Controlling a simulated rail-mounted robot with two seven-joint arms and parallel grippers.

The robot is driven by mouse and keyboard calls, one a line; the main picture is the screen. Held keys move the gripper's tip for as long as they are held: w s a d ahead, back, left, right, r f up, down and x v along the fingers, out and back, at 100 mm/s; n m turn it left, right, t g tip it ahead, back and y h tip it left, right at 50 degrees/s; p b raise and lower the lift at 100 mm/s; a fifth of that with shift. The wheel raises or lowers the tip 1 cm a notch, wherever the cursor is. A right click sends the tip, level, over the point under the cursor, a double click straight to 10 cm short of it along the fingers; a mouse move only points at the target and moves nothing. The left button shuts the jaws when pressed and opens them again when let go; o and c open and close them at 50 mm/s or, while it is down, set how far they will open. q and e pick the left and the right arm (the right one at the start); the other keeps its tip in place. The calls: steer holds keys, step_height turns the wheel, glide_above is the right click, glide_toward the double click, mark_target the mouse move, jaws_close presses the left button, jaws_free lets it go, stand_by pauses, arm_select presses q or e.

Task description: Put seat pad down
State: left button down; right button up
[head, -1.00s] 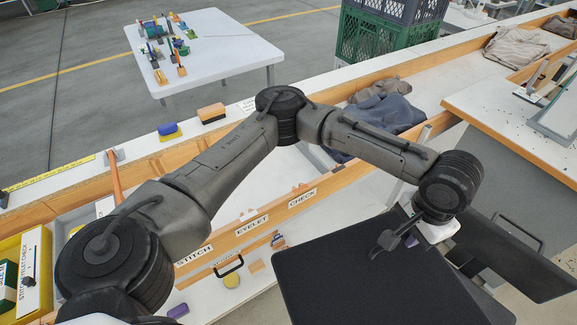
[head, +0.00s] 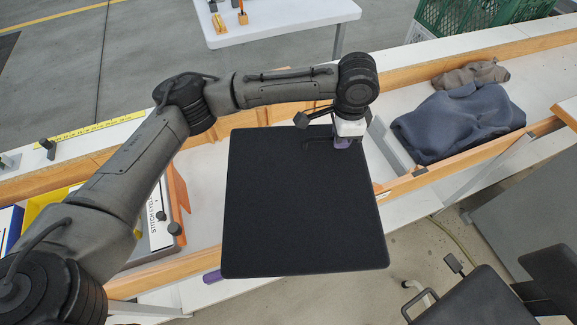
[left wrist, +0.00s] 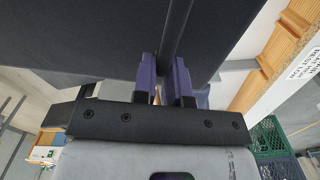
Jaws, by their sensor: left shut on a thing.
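The seat pad (head: 300,210) is a large flat black square with rounded corners. In the head view it is held over the bench, covering its middle and front edge. My left gripper (head: 343,143) is at the pad's far right edge, shut on it. In the left wrist view the purple fingers of my left gripper (left wrist: 164,78) sit on both sides of a narrow dark part of the seat pad (left wrist: 90,35). Whether the pad touches the bench below is hidden. My right gripper is not in view.
A blue-grey cloth (head: 455,120) lies right of the pad in a wood-edged bay, with a brown cloth (head: 470,75) behind. A black chair (head: 470,300) stands at lower right. Labelled boxes (head: 155,225) stand left of the pad. A white table (head: 280,20) is behind.

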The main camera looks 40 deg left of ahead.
arm_select(q)
steer(key=w+f+m, duration=0.1)
steer(key=f+m, duration=0.1)
steer(key=w+f+m+b, duration=0.1)
steer(key=f+m, duration=0.1)
steer(key=m, duration=0.1)
steer(key=w+f+m+b, duration=0.1)
steer(key=w+f+m, duration=0.1)
steer(key=f, duration=0.1)
steer(key=shift+w+a+m, duration=0.1)
steer(key=shift+a+m, duration=0.1)
steer(key=shift+m, duration=0.1)
steer(key=shift+w+a+f+m+b, duration=0.3)
steer(key=shift+f+m+b, duration=0.7)
steer(key=shift+f, duration=1.95)
steer(key=shift+w+a+f+m+b, duration=0.25)
steer(key=shift+f+m+b, duration=0.8)
steer(key=shift+f, duration=1.9)
steer(key=shift+w+a+f+m+b, duration=0.4)
steer(key=shift+f+m, duration=1.05)
steer(key=shift+f, duration=1.5)
steer(key=shift+s+d, duration=0.1)
steer(key=c, duration=1.2)
jaws_free()
steer(key=shift+o, duration=0.2)
